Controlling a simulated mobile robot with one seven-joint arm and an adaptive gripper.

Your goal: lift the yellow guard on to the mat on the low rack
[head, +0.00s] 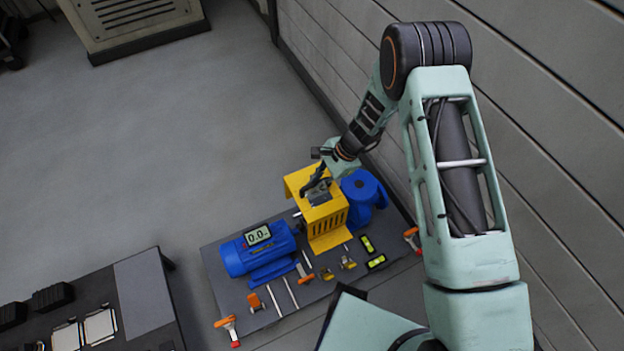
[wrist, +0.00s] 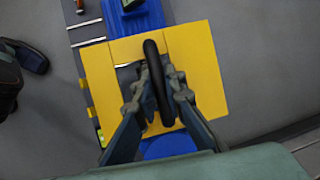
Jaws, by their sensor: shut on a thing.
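The yellow guard (head: 325,222) is a slotted box-shaped cover standing on the grey skid between the blue motor and the blue pump. In the wrist view the guard (wrist: 205,70) fills the middle, with a dark handle (wrist: 153,65) on its top. My gripper (head: 318,188) is shut on that handle; its fingers (wrist: 155,95) sit on either side of it. I cannot tell whether the guard is touching the skid. The low rack (head: 85,310) is at the lower left, with a plain grey mat (head: 146,295) on its right end.
The skid (head: 215,265) carries the blue motor (head: 255,255) with a gauge on it, the blue pump (head: 365,190), orange-handled clamps (head: 228,325) and small loose parts. Dark blocks and pale plates lie on the rack's left part. A panelled wall (head: 330,55) runs along the right. Open floor lies at upper left.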

